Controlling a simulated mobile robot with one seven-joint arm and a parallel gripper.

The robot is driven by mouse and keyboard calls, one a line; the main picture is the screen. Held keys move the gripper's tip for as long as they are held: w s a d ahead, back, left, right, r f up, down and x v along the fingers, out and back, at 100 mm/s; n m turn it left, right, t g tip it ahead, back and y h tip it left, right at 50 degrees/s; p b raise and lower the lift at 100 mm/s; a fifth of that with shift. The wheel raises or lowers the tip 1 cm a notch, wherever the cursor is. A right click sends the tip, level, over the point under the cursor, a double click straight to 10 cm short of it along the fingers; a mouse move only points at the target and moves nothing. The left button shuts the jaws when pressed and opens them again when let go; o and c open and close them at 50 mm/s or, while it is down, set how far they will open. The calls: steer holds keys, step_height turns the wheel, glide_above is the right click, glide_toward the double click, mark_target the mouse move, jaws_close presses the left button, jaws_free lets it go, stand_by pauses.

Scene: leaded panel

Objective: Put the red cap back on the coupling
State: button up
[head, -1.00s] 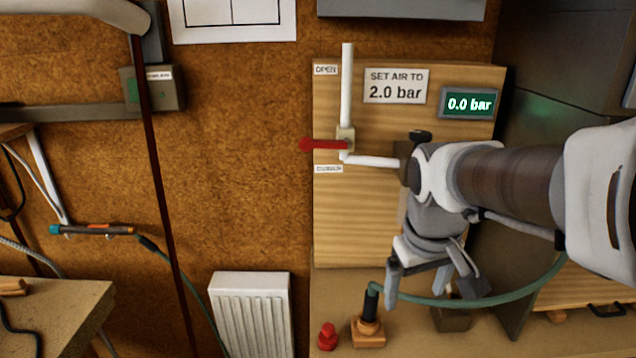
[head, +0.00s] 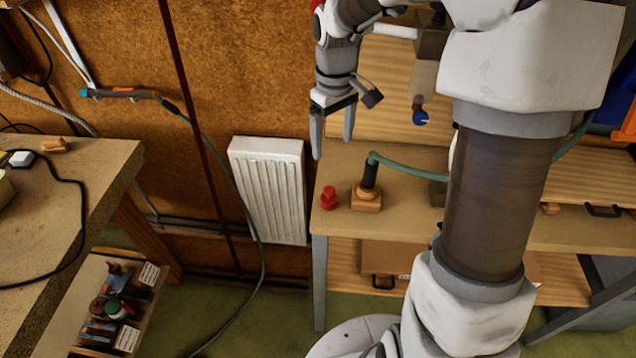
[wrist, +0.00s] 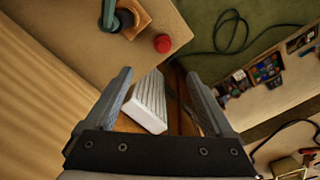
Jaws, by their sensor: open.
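The red cap (head: 329,198) stands on the bench near its left edge; the wrist view shows it from above (wrist: 162,43). My gripper (head: 332,148) is open and empty, pointing down above the bench, over and slightly behind the cap. In the wrist view the jaws (wrist: 160,95) are wide apart with nothing between them.
A white radiator (head: 270,190) is on the wall left of the bench (head: 400,222). A workbench (head: 85,185) with a black cable stands at the left, a tool box (head: 118,305) below it. A thin dark red vertical pole crosses the left side. A blue-handled valve (head: 420,117) hangs behind.

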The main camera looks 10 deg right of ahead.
mark_target(330, 189)
step_height(330, 189, down, 12)
steer(key=shift+r, duration=0.15)
steer(key=shift+s+a+f, duration=0.1)
steer(key=shift+a+f, duration=0.05)
steer(key=shift+f, duration=1.3)
steer(key=shift+s+a+f, duration=0.1)
steer(key=shift+f, duration=1.3)
jaws_close()
